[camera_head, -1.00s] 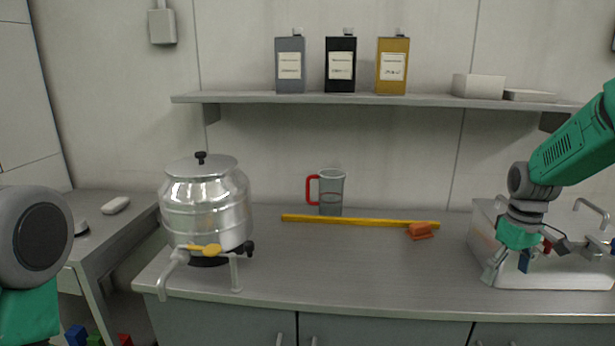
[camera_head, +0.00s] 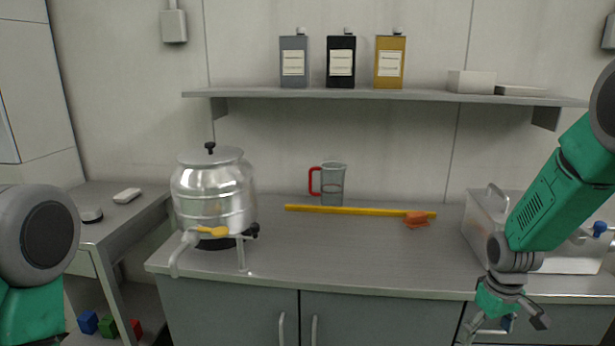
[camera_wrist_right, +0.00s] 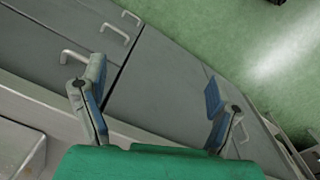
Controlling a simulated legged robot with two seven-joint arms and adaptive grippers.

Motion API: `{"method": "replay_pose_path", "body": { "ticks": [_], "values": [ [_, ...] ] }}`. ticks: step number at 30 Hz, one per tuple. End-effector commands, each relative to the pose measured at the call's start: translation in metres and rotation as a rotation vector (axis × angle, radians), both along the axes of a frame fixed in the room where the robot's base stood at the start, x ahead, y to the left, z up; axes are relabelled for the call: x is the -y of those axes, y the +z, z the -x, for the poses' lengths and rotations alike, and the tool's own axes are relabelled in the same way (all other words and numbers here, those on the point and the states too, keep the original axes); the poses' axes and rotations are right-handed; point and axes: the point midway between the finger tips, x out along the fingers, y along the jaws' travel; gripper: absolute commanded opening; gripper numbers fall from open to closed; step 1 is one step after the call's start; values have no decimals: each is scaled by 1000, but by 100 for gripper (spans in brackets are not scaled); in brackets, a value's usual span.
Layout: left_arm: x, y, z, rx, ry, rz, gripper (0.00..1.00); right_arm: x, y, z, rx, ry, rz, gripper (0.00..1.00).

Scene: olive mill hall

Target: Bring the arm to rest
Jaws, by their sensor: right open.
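My right arm (camera_head: 555,205) comes in from the right in the head view, with its gripper (camera_head: 500,330) hanging low in front of the counter's front edge, partly cut off by the bottom of the picture. In the right wrist view the gripper (camera_wrist_right: 155,105) is open, its two fingers wide apart with nothing between them. Cabinet doors and green floor show beyond the fingers. Of my left arm (camera_head: 35,250) only a grey joint and a green link show at the left edge; its gripper is out of view.
A metal tank with a tap (camera_head: 213,190), a measuring jug (camera_head: 333,185), a yellow bar (camera_head: 350,210) and an orange object (camera_head: 416,220) are on the counter (camera_head: 350,255). A metal box (camera_head: 480,228) stands behind my right arm. A shelf (camera_head: 400,95) holds three canisters.

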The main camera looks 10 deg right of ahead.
Motion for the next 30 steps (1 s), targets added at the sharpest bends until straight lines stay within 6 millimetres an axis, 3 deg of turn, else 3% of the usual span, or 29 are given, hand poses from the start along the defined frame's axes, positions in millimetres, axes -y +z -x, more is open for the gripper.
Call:
{"method": "replay_pose_path", "body": {
  "ticks": [1, 5, 9, 12, 15, 18, 22, 28, 29, 30],
  "values": [
    [0, -5, 0, -1, 0, 0, 26, -10, -21, 13, -8, 0, 2, 82],
    [0, -13, 0, -1, 0, 0, 26, -40, -76, 55, -6, -12, 8, 82],
    [0, -27, 1, -1, 0, 0, 26, -81, -139, 133, 0, -32, 8, 82],
    [0, -35, 1, -1, 0, 0, 26, -106, -167, 193, 9, -48, 0, 82],
    [0, -42, 1, -1, 0, 0, 26, -125, -178, 244, 17, -65, -12, 82],
    [0, -46, 1, -1, 0, 0, 26, -137, -180, 278, 25, -79, -24, 82],
    [0, -48, 1, -1, 0, 0, 26, -143, -178, 298, 33, -88, -32, 82],
    [0, -47, 1, -1, 0, 0, 26, -144, -177, 300, 38, -91, -34, 82],
    [0, -47, 1, -1, 0, 0, 26, -144, -177, 300, 38, -91, -34, 78],
    [0, -47, 1, -1, 0, 0, 26, -144, -177, 300, 38, -91, -34, 64]
  ]
}}
